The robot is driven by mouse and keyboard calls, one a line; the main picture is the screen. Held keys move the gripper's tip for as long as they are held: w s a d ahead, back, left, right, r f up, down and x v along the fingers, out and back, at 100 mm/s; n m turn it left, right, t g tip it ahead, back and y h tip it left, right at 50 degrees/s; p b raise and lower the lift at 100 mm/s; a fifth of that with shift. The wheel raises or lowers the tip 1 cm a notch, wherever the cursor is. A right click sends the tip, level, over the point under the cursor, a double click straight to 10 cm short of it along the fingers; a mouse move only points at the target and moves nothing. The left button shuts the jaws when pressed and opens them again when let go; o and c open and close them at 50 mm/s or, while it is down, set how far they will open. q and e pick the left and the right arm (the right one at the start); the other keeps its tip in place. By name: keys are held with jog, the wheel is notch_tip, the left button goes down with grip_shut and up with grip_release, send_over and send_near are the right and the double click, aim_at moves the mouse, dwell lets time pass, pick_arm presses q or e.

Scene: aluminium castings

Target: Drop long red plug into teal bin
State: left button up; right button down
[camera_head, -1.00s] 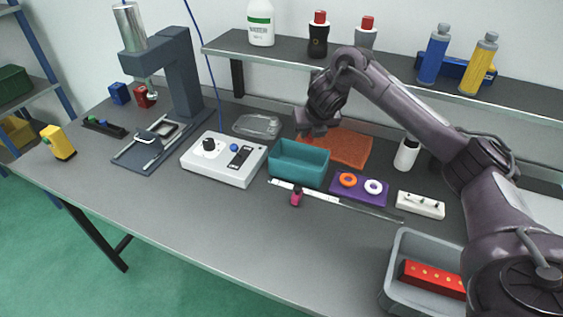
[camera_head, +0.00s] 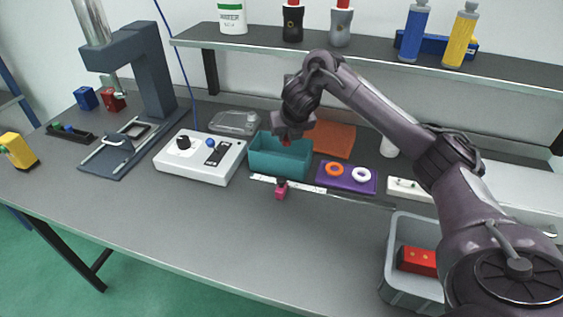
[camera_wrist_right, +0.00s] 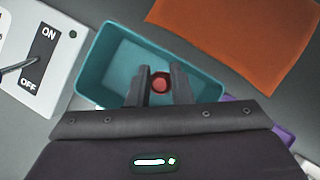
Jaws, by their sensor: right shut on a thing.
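The teal bin (camera_head: 270,167) stands on the workbench, between the white switch box and the purple tray. My right gripper (camera_head: 287,137) is over the bin, pointing down. In the right wrist view the gripper (camera_wrist_right: 160,88) is shut on the red plug (camera_wrist_right: 160,82), seen end-on as a round red top between the fingers. The plug (camera_head: 286,141) also shows as a small red bit under the gripper in the head view. Its length is hard to tell. The bin (camera_wrist_right: 105,60) lies beneath it in the wrist view. My left gripper is not in view.
The white switch box (camera_head: 200,158) is left of the bin, an orange cloth (camera_head: 334,139) behind right, and a purple tray (camera_head: 345,188) with two rings to the right. A pink item (camera_head: 281,190) lies in front. A grey bin (camera_head: 396,295) is at front right.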

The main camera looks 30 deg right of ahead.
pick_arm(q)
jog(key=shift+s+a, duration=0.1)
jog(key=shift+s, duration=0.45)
pick_arm(e)
jog(key=c, duration=1.2)
grip_release()
jog(key=shift+r, duration=0.1)
jog(key=shift+c, duration=0.2)
pick_arm(q)
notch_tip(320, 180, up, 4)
jog(key=p, duration=0.4)
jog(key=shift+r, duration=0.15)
pick_arm(e)
jog(key=v, duration=0.7)
jog(key=shift+s+r, duration=0.2)
jog(key=shift+r, duration=0.1)
jog(key=shift+a, duration=0.1)
